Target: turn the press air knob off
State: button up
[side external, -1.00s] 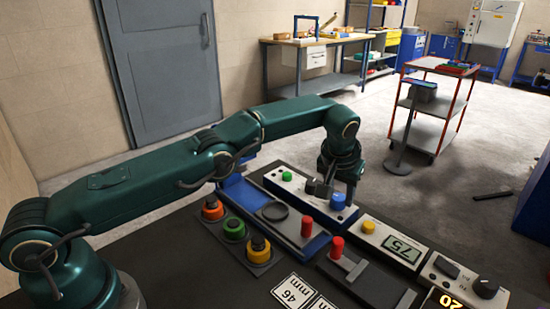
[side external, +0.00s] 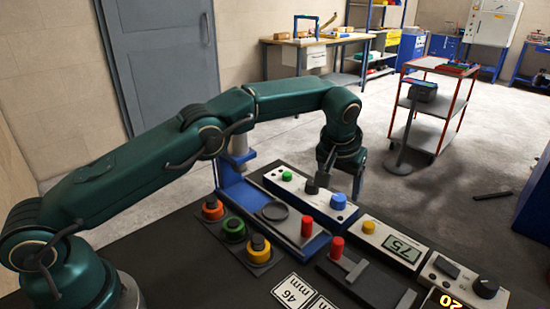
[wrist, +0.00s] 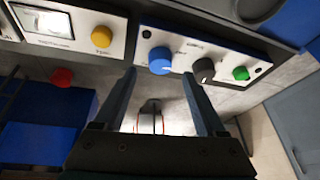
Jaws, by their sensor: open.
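The press control panel (side external: 292,194) is a pale box with a green button (side external: 287,176), a black knob (side external: 312,187) and a blue knob (side external: 338,201) in a row. The wrist view also shows the blue knob (wrist: 160,60), the black knob (wrist: 203,70) and the green button (wrist: 240,73). Their labels are too small to read, so I cannot tell which knob is the air one. My gripper (side external: 340,184) is open and empty, behind the panel near both knobs. In the wrist view, my fingertips (wrist: 160,76) lie to either side of the blue knob's lower edge, with nothing clasped.
A blue press (side external: 262,212) with a dark round plate stands in front of the panel. Orange, green and yellow controls (side external: 233,229) sit to its left. A gauge box (side external: 392,243) with a display and yellow button adjoins at right. Open floor lies behind.

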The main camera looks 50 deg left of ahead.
aim_at(338, 197)
jog(key=shift+v, duration=0.9)
jog(key=shift+d, duration=0.1)
jog(key=shift+w+d+f+m, duration=0.2)
jog(key=shift+d+m, duration=0.1)
jog(key=shift+m, duration=0.3)
jog(key=shift+s+d+f+m+h, duration=0.15)
jog(key=shift+d+f+m+h, duration=0.2)
jog(key=shift+m+h, duration=0.35)
jog(key=shift+a+f+m+h, duration=0.1)
jog(key=shift+m+h, duration=0.2)
jog(key=shift+m, duration=0.4)
jog(key=shift+a+m+h, duration=0.25)
jog(key=shift+m+h, duration=0.05)
jog(key=a, duration=0.2)
jog(key=shift+a+r, duration=0.2)
jog(key=shift+a, duration=0.1)
jog(key=x, duration=0.3)
jog(key=shift+d+f, duration=0.1)
jog(key=shift+f, duration=0.2)
jog(key=shift+w+f, duration=0.25)
jog(key=shift+f, duration=0.25)
